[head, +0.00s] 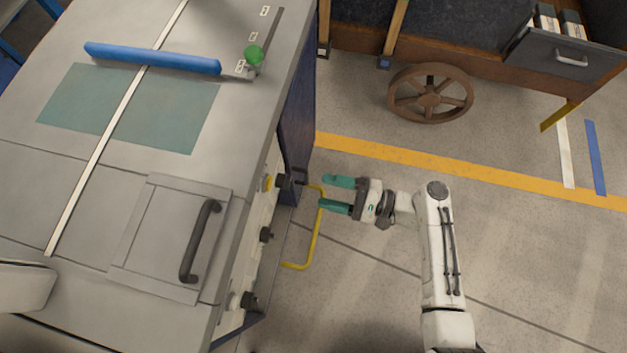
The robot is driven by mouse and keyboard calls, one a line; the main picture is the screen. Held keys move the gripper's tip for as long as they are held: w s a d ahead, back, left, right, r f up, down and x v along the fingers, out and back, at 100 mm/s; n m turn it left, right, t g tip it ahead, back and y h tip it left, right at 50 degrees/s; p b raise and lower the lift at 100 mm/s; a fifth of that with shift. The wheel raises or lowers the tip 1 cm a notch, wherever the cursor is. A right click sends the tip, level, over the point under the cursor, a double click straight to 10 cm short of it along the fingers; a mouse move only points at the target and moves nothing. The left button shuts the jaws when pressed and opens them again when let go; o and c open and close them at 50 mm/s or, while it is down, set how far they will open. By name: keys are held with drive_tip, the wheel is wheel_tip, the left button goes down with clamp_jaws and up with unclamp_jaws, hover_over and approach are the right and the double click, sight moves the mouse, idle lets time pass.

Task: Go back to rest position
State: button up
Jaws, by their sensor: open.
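My gripper (322,194) has two green fingers, spread apart with nothing between them. It points left, toward the side of a grey machine (75,215) that has dark knobs on its panel. The fingertips appear close to a yellow bent bar (317,240) on that side; I cannot tell whether they touch it. My white arm reaches from the bottom right up to an elbow and then left to the gripper.
The machine top carries a blue bar (150,57), a green knob (253,54) and a dark handle (198,240). A brown spoked wheel (430,92) is near a wooden bench with a grey drawer (570,60).

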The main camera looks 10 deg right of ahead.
drive_tip(key=shift+s+d, duration=0.2)
drive_tip(key=shift+d, duration=0.35)
